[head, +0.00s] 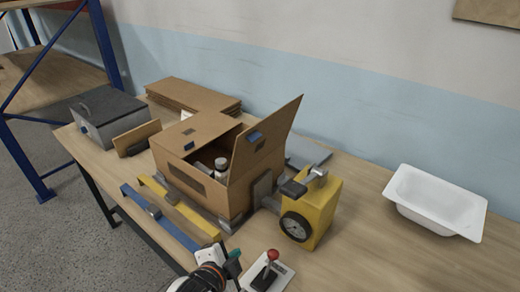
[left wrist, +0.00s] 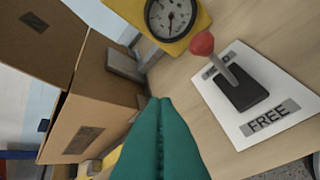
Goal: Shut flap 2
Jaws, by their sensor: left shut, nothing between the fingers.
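An open cardboard box (head: 195,185) stands on the table in the head view, with bottles (head: 221,166) inside. Its right flap (head: 265,138) stands up, tilted outward, with a dark blue tab on it. Its left flap (head: 188,133) lies nearly flat over the left part of the opening. I cannot read which one is flap 2. My left gripper (head: 234,262) is in front of the box, near the table's front edge, apart from it. In the left wrist view its teal fingers (left wrist: 160,135) are together and empty; the box (left wrist: 98,105) is to their left. My right gripper is not in view.
A yellow gauge block (head: 318,208) with a clamp stands right of the box. A red-knobbed lever (head: 270,265) on a white plate, marked FREE in the left wrist view, is close to my left gripper. A white tub (head: 435,200) stands far right; the table between is clear.

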